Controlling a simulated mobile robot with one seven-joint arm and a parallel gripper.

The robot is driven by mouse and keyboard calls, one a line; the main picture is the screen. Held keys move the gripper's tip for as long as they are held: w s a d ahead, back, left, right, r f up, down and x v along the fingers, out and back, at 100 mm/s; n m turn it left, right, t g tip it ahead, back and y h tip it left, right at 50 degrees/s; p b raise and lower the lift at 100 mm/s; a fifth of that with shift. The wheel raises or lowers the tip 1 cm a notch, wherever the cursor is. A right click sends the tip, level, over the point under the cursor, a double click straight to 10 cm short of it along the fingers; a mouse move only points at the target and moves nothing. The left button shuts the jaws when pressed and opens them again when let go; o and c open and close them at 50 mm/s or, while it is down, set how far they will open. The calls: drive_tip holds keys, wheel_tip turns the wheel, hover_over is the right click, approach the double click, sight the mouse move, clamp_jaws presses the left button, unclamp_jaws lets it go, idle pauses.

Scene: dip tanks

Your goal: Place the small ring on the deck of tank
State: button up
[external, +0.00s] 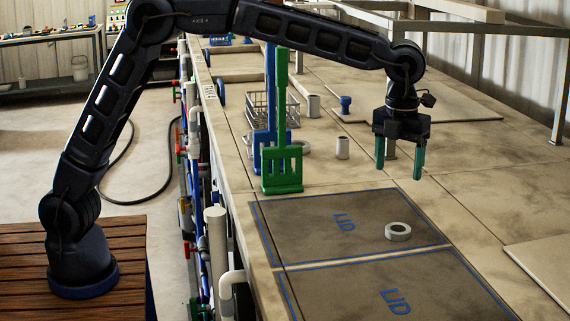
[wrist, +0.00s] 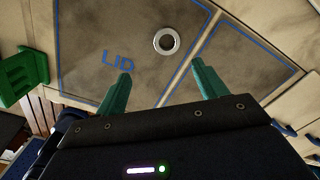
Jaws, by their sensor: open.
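A small light-grey ring (external: 398,231) lies flat on the far dark panel marked LID (external: 345,245), near that panel's right side. The ring also shows in the wrist view (wrist: 166,41), beyond the fingertips. My gripper (external: 399,173) is open and empty, with green fingers pointing down, held above the deck. In the wrist view its two fingers (wrist: 162,66) stand apart, with the ring ahead of the gap and not touched. The tan tank deck (external: 475,215) surrounds the blue-outlined panels. A second pale ring-like thing (external: 304,149) is partly hidden behind the green tool.
A green upright tool (external: 283,170) and a blue one (external: 262,157) stand left of my gripper. A second LID panel (external: 345,285) lies nearer. A pale board (external: 545,260) is at right.

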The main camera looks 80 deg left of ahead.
drive_tip(key=s+a+r+n+t, duration=0.1)
drive_tip(key=s+a+r+n, duration=0.4)
drive_tip(key=s+a+n, duration=0.5)
drive_tip(key=s+a+r+n+t, duration=0.1)
drive_tip(key=s+a+r+n, duration=0.3)
drive_tip(key=s+a, duration=0.7)
drive_tip(key=s+a+f+n, duration=0.2)
drive_tip(key=s+f+n, duration=0.1)
drive_tip(key=s, duration=0.6)
drive_tip(key=s+a+f+n+t, duration=0.1)
drive_tip(key=s+a+f+n, duration=0.1)
drive_tip(key=s+n, duration=0.4)
drive_tip(key=s+a+f+n+t, duration=0.1)
drive_tip(key=s+f+n, duration=0.3)
drive_tip(key=s, duration=0.8)
drive_tip(key=shift+s+a+n, duration=0.35)
drive_tip(key=shift+a+n, duration=0.35)
drive_tip(key=shift+a, duration=0.15)
